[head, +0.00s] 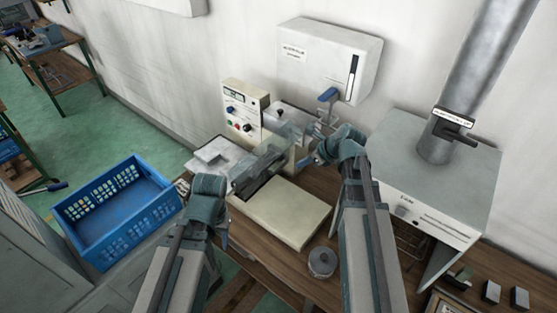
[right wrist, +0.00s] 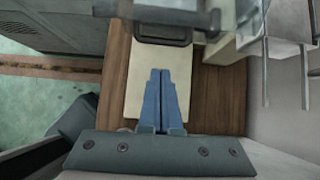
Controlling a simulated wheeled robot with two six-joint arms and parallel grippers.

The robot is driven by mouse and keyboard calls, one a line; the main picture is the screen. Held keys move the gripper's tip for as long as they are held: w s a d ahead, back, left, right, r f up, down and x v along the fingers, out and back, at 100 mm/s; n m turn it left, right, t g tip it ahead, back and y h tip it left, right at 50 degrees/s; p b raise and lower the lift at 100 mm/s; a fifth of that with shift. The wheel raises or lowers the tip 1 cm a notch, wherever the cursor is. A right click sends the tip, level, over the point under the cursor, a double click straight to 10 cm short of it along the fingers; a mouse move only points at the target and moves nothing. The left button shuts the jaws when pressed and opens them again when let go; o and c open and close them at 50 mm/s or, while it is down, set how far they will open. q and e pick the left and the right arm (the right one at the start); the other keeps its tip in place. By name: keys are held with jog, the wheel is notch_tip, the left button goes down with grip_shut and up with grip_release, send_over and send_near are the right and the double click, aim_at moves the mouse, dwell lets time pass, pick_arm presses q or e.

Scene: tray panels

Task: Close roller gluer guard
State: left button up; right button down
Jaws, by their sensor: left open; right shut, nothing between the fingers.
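The roller gluer stands on the wooden bench, with a cream control panel (head: 246,110) at its back and a flat cream plate (head: 282,212) in front. Its see-through guard (head: 276,143) sits tilted above the dark roller area (head: 258,182); I cannot tell its exact angle. What looks like the guard's edge shows at the top of the right wrist view (right wrist: 170,14). My right gripper (head: 318,157) is shut and empty, just right of the guard; in the right wrist view its blue fingers (right wrist: 161,88) overlie the cream plate. My left gripper (head: 184,186) is left of the machine, its fingers mostly hidden.
A blue crate (head: 115,215) stands at the left. A round lidded pot (head: 321,262) sits on the bench near my right arm. A grey cabinet with a duct (head: 440,165) stands at the right. A white wall box (head: 325,62) hangs behind the machine.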

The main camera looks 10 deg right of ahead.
aim_at(269, 158)
jog(key=b+x, duration=0.8)
jog(key=x, duration=0.2)
jog(key=shift+s, duration=0.1)
dwell(0.3)
